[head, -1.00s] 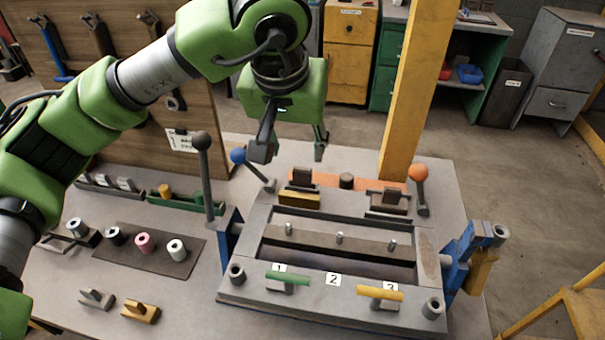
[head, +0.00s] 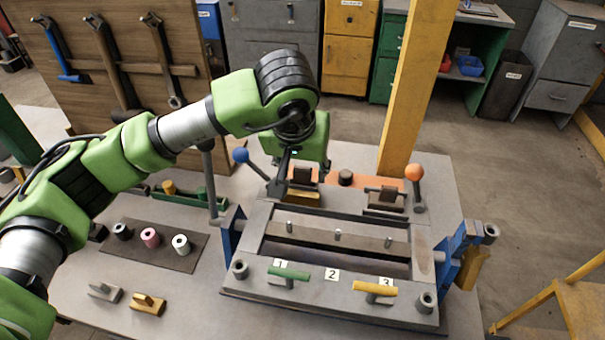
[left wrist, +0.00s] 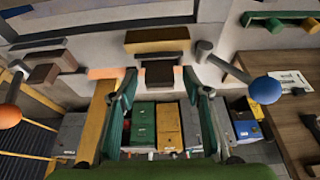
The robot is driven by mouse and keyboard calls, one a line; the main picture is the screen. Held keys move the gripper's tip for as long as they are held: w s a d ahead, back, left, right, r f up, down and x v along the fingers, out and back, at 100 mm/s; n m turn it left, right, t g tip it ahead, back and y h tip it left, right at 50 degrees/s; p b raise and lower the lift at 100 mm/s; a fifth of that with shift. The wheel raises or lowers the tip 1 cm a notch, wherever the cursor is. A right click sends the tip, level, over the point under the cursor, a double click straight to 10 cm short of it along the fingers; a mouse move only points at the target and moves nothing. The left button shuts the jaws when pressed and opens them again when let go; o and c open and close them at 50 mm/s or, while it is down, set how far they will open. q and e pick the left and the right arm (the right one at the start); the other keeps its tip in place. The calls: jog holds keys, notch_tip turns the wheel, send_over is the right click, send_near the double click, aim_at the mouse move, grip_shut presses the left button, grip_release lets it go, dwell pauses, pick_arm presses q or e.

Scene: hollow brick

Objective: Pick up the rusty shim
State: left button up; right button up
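A dark rusty-brown block (head: 302,175), which looks like the rusty shim, stands at the back left of the grey fixture, behind a yellow bar (head: 303,197). In the left wrist view the brown block (left wrist: 160,74) lies between the fingertips, with the yellow bar (left wrist: 157,36) beyond it. My left gripper (head: 301,179) is open, with a finger on each side of the block. A gap seems to show on both sides; contact is not clear. A second brown block (head: 388,194) sits at the fixture's back right. My right gripper is not in view.
A blue-knobbed lever (head: 241,156) stands close left of my gripper, and an orange-knobbed lever (head: 413,173) at right. Spools stand on a dark mat (head: 190,255) at left.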

pick_arm(q)
jog(key=c, duration=0.7)
jog(key=shift+c, duration=0.4)
jog(key=shift+r, duration=0.1)
